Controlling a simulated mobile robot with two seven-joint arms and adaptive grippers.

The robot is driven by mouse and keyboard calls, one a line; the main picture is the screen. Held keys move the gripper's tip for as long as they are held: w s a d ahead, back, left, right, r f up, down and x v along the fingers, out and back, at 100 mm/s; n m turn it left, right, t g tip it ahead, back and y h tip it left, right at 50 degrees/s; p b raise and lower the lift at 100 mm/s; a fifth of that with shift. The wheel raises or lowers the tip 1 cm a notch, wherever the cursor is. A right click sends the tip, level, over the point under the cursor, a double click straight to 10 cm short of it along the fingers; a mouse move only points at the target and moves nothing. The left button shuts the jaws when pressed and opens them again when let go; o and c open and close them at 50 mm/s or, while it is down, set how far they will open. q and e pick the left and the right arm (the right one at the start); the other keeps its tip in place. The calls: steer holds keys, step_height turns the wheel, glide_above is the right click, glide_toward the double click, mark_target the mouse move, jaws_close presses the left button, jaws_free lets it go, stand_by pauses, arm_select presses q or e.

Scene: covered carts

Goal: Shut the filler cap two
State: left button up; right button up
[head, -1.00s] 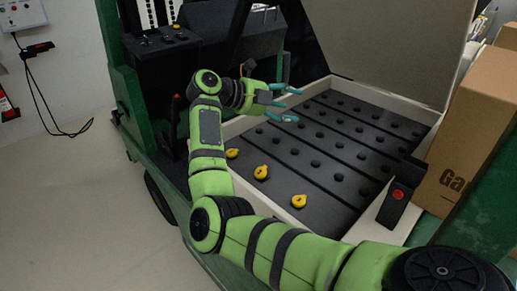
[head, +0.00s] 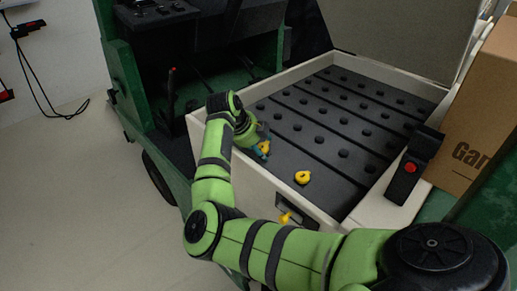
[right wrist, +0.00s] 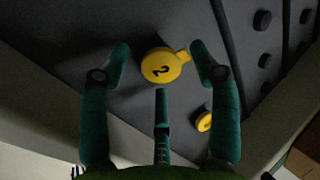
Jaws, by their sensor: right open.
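A yellow round filler cap marked 2 (right wrist: 160,66) sits on the dark cover in the right wrist view, its tab pointing right. In the head view this middle cap (head: 264,147) is partly hidden by my gripper. My right gripper (head: 259,146) is open and empty, tilted down at cap two. In the right wrist view its teal fingertips (right wrist: 158,52) lie on either side of the cap, with no clear contact; the third finger is below it. Another yellow cap (head: 302,177) sits nearer; a second one also shows in the right wrist view (right wrist: 204,122). My left gripper is out of view.
Dark cells with several black round plugs (head: 343,154) fill the pale-walled compartment (head: 262,186). A raised lid (head: 400,40) stands behind. A black box with a red button (head: 410,168) is on the right rim, beside a cardboard box (head: 480,120).

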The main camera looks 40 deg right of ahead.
steer(key=shift+d+f, duration=0.15)
steer(key=shift+f, duration=0.1)
steer(key=shift+r, duration=0.15)
